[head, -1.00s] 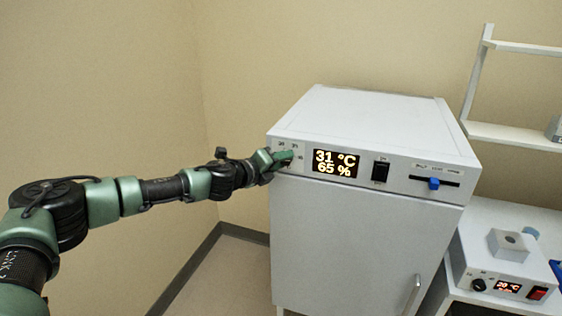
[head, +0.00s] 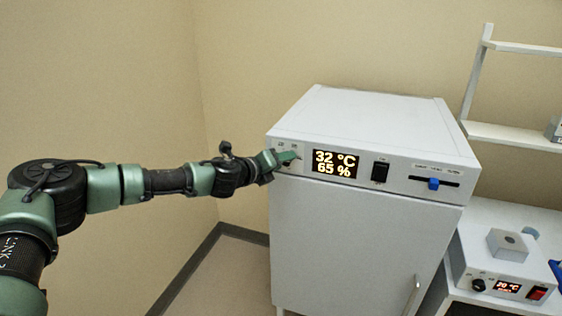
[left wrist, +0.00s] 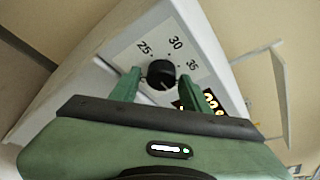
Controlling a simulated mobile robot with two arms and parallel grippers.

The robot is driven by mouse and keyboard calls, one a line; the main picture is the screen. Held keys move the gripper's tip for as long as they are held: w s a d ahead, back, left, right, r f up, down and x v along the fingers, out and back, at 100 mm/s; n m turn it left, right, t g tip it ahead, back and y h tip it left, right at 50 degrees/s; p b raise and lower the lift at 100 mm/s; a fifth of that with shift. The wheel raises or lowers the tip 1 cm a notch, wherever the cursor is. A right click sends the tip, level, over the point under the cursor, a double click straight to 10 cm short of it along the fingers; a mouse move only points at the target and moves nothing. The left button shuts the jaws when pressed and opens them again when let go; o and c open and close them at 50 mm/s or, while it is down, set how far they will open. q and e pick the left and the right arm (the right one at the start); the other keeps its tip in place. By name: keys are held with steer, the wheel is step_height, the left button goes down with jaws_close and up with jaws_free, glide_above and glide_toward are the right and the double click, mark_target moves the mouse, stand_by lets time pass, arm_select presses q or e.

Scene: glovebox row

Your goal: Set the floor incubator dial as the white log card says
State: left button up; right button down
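The floor incubator (head: 350,225) is a white cabinet with a lit display (head: 335,163) reading 32 °C and 65 %. Its black dial (left wrist: 161,73) shows in the left wrist view, with scale marks 25, 30 and 35 around it. My left gripper (head: 286,157) is at the panel's left end and hides the dial in the head view. In the left wrist view its two green fingers (left wrist: 160,84) stand on either side of the dial, closed on it. My right gripper is out of view. No white log card is visible.
A black rocker switch (head: 380,172) and a blue slider (head: 434,184) sit right of the display on the same panel. A small white device (head: 497,268) with a 20 °C display stands on a bench at right, below a wall shelf (head: 510,135).

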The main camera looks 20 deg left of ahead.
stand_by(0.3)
arm_select(q)
steer(key=b+v, duration=0.1)
steer(key=v, duration=0.6)
steer(key=shift+s, duration=0.35)
steer(key=shift+a, duration=0.1)
